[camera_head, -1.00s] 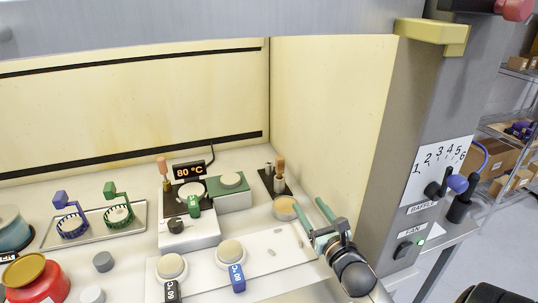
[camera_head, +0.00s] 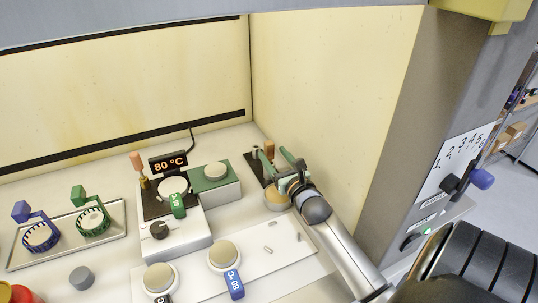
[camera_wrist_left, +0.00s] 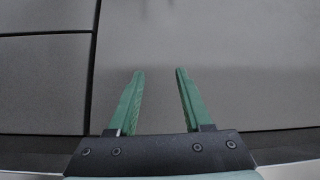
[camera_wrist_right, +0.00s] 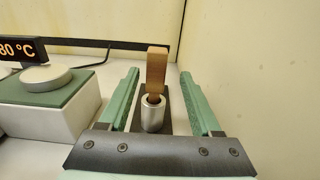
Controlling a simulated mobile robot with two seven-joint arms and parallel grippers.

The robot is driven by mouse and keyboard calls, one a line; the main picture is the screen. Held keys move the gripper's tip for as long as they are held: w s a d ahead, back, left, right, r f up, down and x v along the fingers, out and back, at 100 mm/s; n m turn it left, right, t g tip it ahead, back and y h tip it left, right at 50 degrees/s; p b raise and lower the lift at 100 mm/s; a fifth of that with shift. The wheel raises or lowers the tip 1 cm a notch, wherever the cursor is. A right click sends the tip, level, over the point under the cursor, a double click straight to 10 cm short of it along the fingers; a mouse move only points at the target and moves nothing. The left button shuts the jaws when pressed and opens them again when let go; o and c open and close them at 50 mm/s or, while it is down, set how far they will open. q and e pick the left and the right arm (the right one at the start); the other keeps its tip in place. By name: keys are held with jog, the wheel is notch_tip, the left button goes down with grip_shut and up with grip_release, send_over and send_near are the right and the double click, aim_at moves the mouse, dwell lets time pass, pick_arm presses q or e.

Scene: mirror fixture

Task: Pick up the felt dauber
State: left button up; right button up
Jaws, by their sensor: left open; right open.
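The felt dauber shows as a wooden handle (camera_wrist_right: 157,70) standing upright in a metal holder (camera_wrist_right: 153,115) on a black plate. Its felt end is hidden in the holder. In the head view the handle (camera_head: 269,147) stands near the right wall. My right gripper (camera_head: 272,154) is open and reaches in low toward it; in the right wrist view the handle stands between the lines of the two green fingers (camera_wrist_right: 160,72), with no contact visible. My left gripper (camera_wrist_left: 160,73) is open and empty in the left wrist view, over a grey surface.
A round tan-topped dish (camera_head: 277,201) sits just below my right gripper. A green-topped block (camera_head: 216,184) and a hot plate with an 80 °C display (camera_head: 168,163) stand to the left. The cream side wall (camera_head: 330,90) is close on the right.

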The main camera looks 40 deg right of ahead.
aim_at(265, 145)
jog(key=shift+a+p+x, duration=0.15)
jog(key=shift+p+x, duration=0.05)
jog(key=shift+x, duration=1.2)
jog(key=shift+a+p+x, duration=0.15)
jog(key=shift+p+x, duration=0.05)
jog(key=shift+x, duration=1.25)
jog(key=shift+w+r, duration=0.1)
jog(key=shift+r, duration=0.1)
grip_shut()
